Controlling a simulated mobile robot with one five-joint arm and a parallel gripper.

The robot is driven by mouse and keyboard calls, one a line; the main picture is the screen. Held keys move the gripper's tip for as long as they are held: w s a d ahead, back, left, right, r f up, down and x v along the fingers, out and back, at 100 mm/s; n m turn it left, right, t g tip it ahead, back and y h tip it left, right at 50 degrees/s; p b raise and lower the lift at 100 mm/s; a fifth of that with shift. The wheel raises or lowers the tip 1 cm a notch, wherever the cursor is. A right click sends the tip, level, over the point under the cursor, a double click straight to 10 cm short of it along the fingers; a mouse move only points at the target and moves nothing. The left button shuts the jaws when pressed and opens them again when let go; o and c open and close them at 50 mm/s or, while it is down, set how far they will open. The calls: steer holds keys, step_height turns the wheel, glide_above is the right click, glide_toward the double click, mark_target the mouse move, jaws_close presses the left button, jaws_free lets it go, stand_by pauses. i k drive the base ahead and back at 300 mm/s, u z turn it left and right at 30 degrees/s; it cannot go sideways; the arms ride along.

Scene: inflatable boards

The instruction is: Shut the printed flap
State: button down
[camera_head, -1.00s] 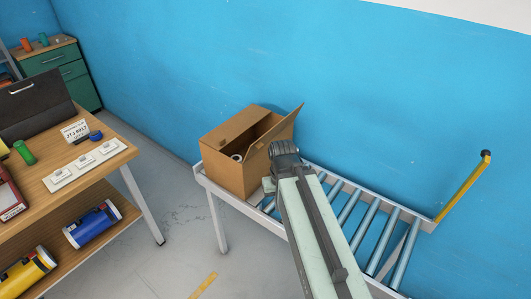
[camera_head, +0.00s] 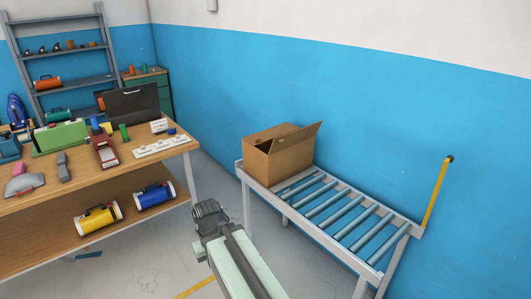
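A brown cardboard box (camera_head: 257,163) stands at the left end of a roller conveyor (camera_head: 347,216). Its near-right flap (camera_head: 299,145) stands raised and tilts outward, and a dark opening shows behind it. The left part of the top looks covered. I cannot make out any print on the flaps at this size. My gripper (camera_head: 208,212) is dark grey, at the end of my pale green arm. It is over the floor, in front and to the left of the box, and apart from it. Its fingers are too small and dark to tell open from shut.
A wooden workbench (camera_head: 150,160) with tools and cases stands at the left, with yellow (camera_head: 99,217) and blue (camera_head: 154,194) canisters on its lower shelf. A yellow post (camera_head: 436,193) rises at the conveyor's right end. A blue wall runs behind. Floor between bench and conveyor is clear.

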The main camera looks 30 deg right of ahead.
mark_target(279, 144)
steer(key=u, duration=0.1)
steer(key=i, duration=1.45)
steer(key=z, duration=0.3)
